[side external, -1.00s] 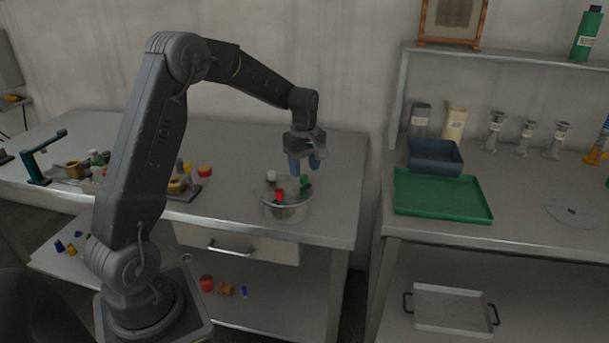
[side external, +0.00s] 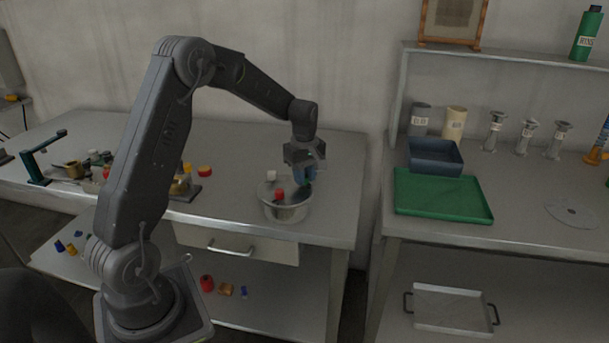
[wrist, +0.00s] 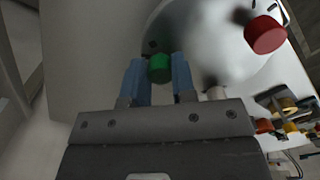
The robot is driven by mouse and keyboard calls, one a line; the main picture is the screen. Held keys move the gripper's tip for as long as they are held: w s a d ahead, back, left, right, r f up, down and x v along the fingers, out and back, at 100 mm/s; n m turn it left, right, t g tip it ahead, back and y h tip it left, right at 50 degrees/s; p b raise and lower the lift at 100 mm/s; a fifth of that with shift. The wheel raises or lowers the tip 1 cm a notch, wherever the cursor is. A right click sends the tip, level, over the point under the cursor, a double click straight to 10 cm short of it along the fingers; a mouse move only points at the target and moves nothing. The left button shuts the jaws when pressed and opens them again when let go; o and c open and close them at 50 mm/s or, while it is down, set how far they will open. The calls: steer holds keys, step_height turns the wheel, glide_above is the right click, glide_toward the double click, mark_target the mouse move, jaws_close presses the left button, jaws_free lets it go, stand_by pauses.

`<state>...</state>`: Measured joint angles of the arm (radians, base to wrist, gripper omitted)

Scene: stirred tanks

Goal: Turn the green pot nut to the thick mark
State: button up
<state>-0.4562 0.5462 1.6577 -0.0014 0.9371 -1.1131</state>
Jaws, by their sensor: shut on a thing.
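The metal pot (side external: 286,212) stands on the bench near its right end, with coloured nuts on its lid. The green pot nut (wrist: 159,68) sits between the blue fingertips of my gripper (wrist: 159,85) in the wrist view. My gripper (side external: 306,178) is over the right side of the lid and shut on the green nut, which is mostly hidden in the side view. A red nut (side external: 280,194) and a white nut (side external: 271,176) stand on the same lid. The red nut (wrist: 265,35) also shows at upper right in the wrist view. I cannot make out the thick mark.
Loose parts and a green stand (side external: 38,170) are on the left of the bench. A green tray (side external: 443,196) and a blue bin (side external: 435,157) are on the right-hand table. The bench top (side external: 335,175) right of the pot is clear.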

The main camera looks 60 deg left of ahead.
steer(key=shift+c, duration=0.7)
steer(key=shift+m, duration=0.3)
steer(key=m, duration=1.1)
steer(key=shift+s, duration=0.1)
steer(key=o, duration=0.9)
